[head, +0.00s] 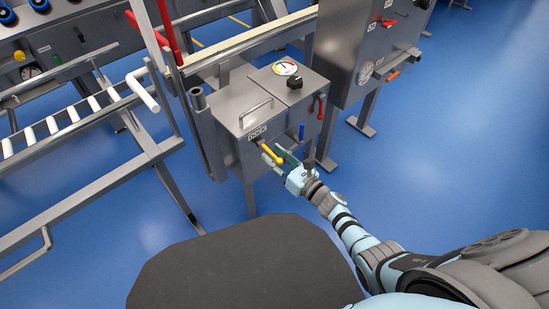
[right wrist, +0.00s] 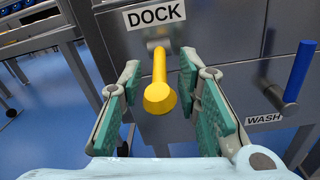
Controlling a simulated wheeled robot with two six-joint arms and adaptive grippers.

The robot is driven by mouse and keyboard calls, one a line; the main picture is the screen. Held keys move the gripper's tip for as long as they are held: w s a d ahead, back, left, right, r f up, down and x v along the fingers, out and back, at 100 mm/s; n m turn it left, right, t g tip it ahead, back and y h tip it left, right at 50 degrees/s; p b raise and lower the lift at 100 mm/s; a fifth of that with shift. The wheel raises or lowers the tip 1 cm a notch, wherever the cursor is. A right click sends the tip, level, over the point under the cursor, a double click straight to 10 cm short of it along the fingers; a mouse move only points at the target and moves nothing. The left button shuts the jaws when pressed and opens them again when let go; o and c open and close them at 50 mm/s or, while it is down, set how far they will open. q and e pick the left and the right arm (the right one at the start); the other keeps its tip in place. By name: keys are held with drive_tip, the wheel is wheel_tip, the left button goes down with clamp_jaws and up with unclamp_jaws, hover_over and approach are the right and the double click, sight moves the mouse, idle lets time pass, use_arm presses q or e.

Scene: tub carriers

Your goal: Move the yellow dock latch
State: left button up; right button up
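The yellow dock latch (head: 270,155) is a yellow lever with a rounded end on the front of a grey metal box (head: 229,113). In the right wrist view the yellow latch (right wrist: 159,92) points toward the camera under a DOCK label (right wrist: 155,14). My right gripper (head: 276,156) is at the latch. In the right wrist view my right gripper (right wrist: 160,105) is open, with one green-padded finger on each side of the latch and a visible gap on both sides. My left gripper is not in view.
A blue WASH lever (right wrist: 299,72) is right of the latch; the blue lever also shows in the head view (head: 301,131). A red lever (head: 321,106) is on the box's right side. A roller conveyor (head: 70,119) stands at left. Blue floor (head: 470,150) is clear at right.

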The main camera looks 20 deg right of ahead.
drive_tip(key=shift+w+a, duration=0.1)
drive_tip(key=shift+w, duration=0.15)
drive_tip(key=shift+c, duration=0.5)
clamp_jaws()
drive_tip(key=shift+f, duration=0.1)
